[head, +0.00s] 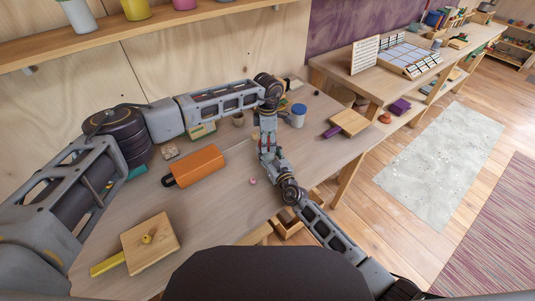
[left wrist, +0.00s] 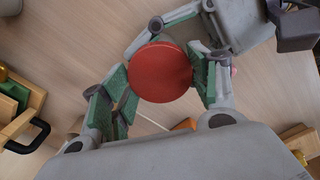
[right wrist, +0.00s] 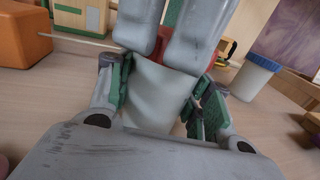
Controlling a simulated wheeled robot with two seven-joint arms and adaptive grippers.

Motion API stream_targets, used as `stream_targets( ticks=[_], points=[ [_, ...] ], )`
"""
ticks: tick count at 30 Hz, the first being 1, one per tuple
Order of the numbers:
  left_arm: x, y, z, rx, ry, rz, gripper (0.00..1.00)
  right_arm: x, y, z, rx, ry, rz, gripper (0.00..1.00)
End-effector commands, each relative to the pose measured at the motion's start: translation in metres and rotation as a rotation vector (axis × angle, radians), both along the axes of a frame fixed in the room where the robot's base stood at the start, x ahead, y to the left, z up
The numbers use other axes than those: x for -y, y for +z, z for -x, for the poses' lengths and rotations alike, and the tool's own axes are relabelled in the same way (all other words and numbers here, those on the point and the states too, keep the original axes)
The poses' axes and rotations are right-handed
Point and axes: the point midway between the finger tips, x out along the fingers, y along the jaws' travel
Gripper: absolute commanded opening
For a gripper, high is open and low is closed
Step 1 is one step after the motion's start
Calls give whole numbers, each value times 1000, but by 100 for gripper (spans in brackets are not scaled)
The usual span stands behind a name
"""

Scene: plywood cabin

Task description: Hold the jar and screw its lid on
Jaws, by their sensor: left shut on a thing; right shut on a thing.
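The jar (right wrist: 158,92) is pale grey-white and stands between the green-padded fingers of my right gripper (right wrist: 165,108), which is shut on its body. The round red lid (left wrist: 160,72) sits at the jar's top, seen from above in the left wrist view. My left gripper (left wrist: 163,88) is shut on the lid, with fingers at its sides. In the head view both grippers meet over the table, the left (head: 266,145) above the right (head: 275,158). The jar is mostly hidden there. Whether the lid is seated on the thread cannot be told.
An orange box (head: 198,167) lies left of the grippers. A blue-lidded white container (head: 298,116) stands behind right. A small pink thing (head: 253,181) lies near the front. Table (head: 225,200) is clear between.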

Motion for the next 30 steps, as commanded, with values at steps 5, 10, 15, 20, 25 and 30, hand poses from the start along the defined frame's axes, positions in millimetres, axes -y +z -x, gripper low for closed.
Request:
stream_targets(
  ticks=[5, 10, 15, 20, 25, 30],
  points=[
    [-1, 0, -2, 4, -139, -1, 32, -1, 0, 1, 0, 2, 0, 0],
    [-1, 0, -2, 5, -276, -2, 32, -1, 0, 1, 0, 2, 0, 0],
    [-1, 0, -2, 5, -413, -2, 32, -1, 0, 1, 0, 2, 0, 0],
    [-1, 0, -2, 5, -542, -1, 32, -1, 0, 1, 0, 2, 0, 0],
    [-1, 0, -2, 5, -678, 0, 32, -1, 0, 1, 0, 2, 0, 0],
    [-1, 0, -2, 4, -815, -1, 32, -1, 0, 1, 0, 2, 0, 0]
  ],
)
